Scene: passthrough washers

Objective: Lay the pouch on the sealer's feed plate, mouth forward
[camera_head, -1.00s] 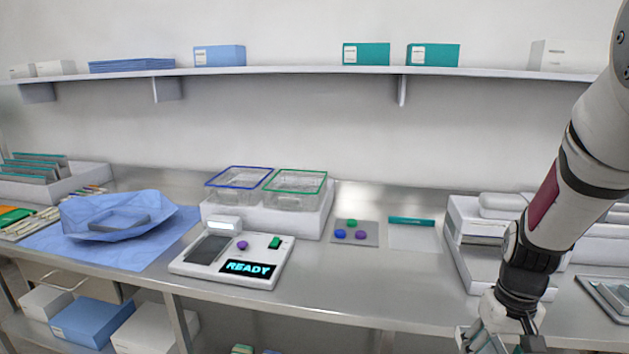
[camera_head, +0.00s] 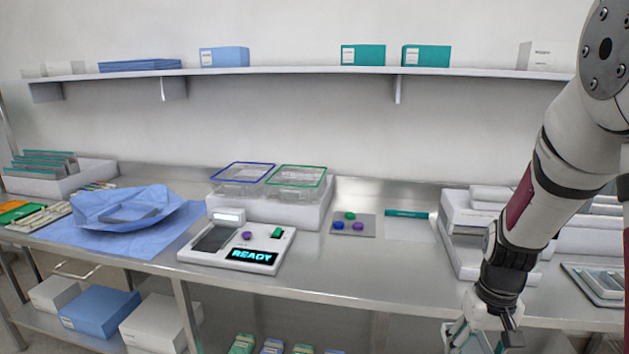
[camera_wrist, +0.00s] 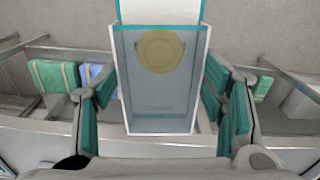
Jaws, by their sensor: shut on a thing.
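My gripper (camera_head: 483,338) is low at the right in the head view, in front of the bench edge, partly cut off by the frame. In the wrist view, its teal-padded fingers (camera_wrist: 160,112) stand on both sides of the pouch (camera_wrist: 160,103), a clear, grey-blue, teal-edged piece with a round tan disc showing in its upper part. The gripper is shut on the pouch. The held pouch cannot be made out in the head view. A white machine with a front slot, apparently the sealer (camera_head: 462,240), stands on the bench behind my arm, which partly hides it.
A white device reading READY (camera_head: 235,240) sits mid-bench before clear bins (camera_head: 290,185). A small mat with colored buttons (camera_head: 367,229) and a clear sheet with a teal strip (camera_head: 408,229) lie left of the machine. Blue wrap (camera_head: 135,210) is at left; a tray (camera_head: 600,285) at right.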

